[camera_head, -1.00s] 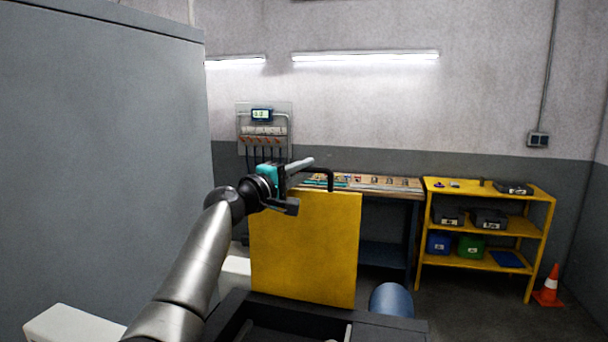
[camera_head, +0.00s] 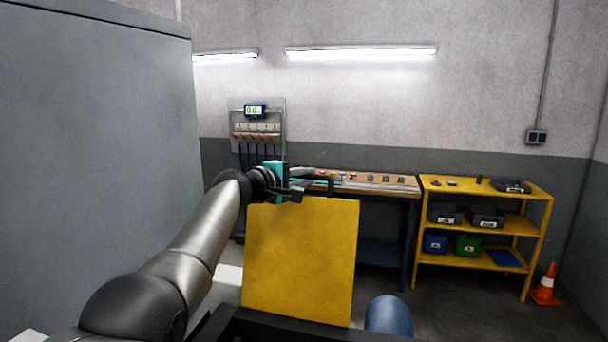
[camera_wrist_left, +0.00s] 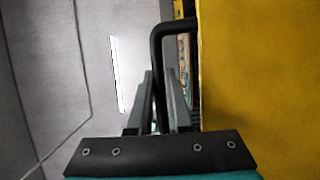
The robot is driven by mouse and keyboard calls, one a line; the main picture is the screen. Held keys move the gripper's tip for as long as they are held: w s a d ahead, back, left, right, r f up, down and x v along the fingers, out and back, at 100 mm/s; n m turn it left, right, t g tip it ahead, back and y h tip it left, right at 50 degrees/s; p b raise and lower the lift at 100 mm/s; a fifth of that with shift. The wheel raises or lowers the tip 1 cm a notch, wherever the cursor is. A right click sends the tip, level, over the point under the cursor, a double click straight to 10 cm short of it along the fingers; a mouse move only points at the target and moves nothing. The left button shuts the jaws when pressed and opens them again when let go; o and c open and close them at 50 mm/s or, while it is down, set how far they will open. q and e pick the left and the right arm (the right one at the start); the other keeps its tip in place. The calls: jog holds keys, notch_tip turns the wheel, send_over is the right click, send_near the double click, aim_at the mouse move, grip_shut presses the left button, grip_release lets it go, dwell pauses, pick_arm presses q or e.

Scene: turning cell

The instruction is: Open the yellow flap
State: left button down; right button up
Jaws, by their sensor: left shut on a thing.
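The yellow flap (camera_head: 300,260) stands nearly upright in the middle of the head view, above a dark frame. A black bar handle (camera_head: 331,186) rises from its top edge. My left gripper (camera_head: 304,184) is at the handle, just above the flap's top edge. In the left wrist view the black handle (camera_wrist_left: 157,55) runs down between the two grey fingers of my left gripper (camera_wrist_left: 160,76), which is shut on it. The flap (camera_wrist_left: 260,70) fills the right side of that view. The flap's lower edge meets the dark frame. My right gripper is not in view.
A large grey cabinet (camera_head: 95,150) stands at the left. Behind the flap are a workbench (camera_head: 385,187) and a wall panel (camera_head: 257,125). A yellow shelf (camera_head: 485,188) with bins and an orange cone (camera_head: 545,285) are at the right. A blue cylinder (camera_head: 388,315) is beside the flap's lower right.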

pick_arm(q)
jog(key=shift+w, duration=0.15)
dwell(0.3)
jog(key=c, duration=0.8)
grip_release()
jog(key=shift+c, duration=0.2)
jog(key=shift+a, duration=0.1)
jog(key=shift+s+a, duration=0.35)
jog(key=shift+a, duration=0.05)
jog(key=shift+s+a+r+p, duration=0.1)
jog(key=shift+s+a+p, duration=0.25)
jog(key=shift+s, duration=0.25)
jog(key=shift+v, duration=1.3)
jog(key=b+v, duration=0.2)
jog(key=v, duration=0.8)
jog(key=shift+s+d, duration=0.1)
